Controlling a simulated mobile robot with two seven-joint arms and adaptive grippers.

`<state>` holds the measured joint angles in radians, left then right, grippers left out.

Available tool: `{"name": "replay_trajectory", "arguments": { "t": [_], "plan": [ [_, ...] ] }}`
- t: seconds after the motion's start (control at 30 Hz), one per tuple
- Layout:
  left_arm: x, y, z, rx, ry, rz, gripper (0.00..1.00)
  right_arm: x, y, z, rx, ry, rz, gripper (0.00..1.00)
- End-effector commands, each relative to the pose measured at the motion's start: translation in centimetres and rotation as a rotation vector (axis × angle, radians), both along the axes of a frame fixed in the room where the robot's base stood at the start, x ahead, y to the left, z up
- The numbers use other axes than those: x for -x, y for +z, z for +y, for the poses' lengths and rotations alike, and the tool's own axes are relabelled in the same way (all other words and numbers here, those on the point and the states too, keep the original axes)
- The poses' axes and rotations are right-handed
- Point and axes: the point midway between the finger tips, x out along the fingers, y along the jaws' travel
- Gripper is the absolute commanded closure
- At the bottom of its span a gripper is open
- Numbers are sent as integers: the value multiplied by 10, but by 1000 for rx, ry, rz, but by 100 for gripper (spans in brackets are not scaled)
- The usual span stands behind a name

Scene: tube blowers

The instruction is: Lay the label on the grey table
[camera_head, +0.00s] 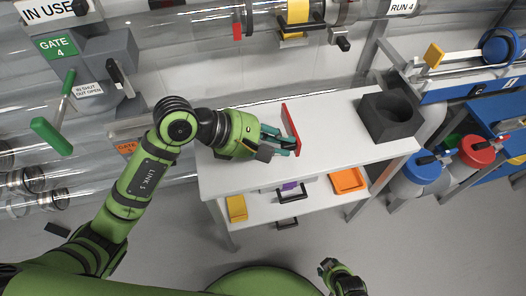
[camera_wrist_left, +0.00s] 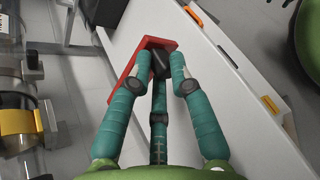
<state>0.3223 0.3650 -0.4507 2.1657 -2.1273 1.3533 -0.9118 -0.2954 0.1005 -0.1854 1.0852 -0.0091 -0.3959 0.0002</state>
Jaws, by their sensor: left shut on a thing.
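The label is a thin red plate (camera_head: 289,124). In the head view it stands on edge, tilted, at the fingertips of my left gripper (camera_head: 280,145). In the left wrist view the label (camera_wrist_left: 128,68) lies across the tips of the teal fingers of the left gripper (camera_wrist_left: 160,68), which is shut on it. The fingers and a dark fingertip hide part of it. The label is over the pale grey table top (camera_head: 335,150); whether its lower edge touches the top, I cannot tell. A dark part at the bottom, which seems my right gripper (camera_head: 338,276), is away from the table.
A dark block with a round hollow (camera_head: 390,116) stands at the table's right end. A lower shelf holds an orange tray (camera_head: 347,180) and a yellow item (camera_head: 236,208). Clear tubes and a green-handled gate (camera_head: 52,135) are at left. The table's middle is bare.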

Motion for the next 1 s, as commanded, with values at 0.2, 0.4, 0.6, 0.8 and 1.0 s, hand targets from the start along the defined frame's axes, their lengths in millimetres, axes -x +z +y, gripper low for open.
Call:
{"name": "replay_trajectory", "arguments": {
  "t": [0.2, 0.4, 0.6, 0.8, 1.0],
  "plan": [
    [-6, -24, 38, 1, 2, 2, 100, 1, 0, 1, 1, -2, 11, 57],
    [-7, -36, 46, 3, -1, 4, 100, 0, 0, 1, 1, -3, 12, 57],
    [-8, -64, 45, 3, 0, 3, 100, -1, 0, 1, 3, -4, 24, 57],
    [-8, -68, 46, 1, 0, -1, 100, -1, 3, 2, 2, -5, 25, 57],
    [-8, -70, 46, 1, -1, -1, 71, 6, 0, 2, 3, -9, 41, 57]
  ]
}}
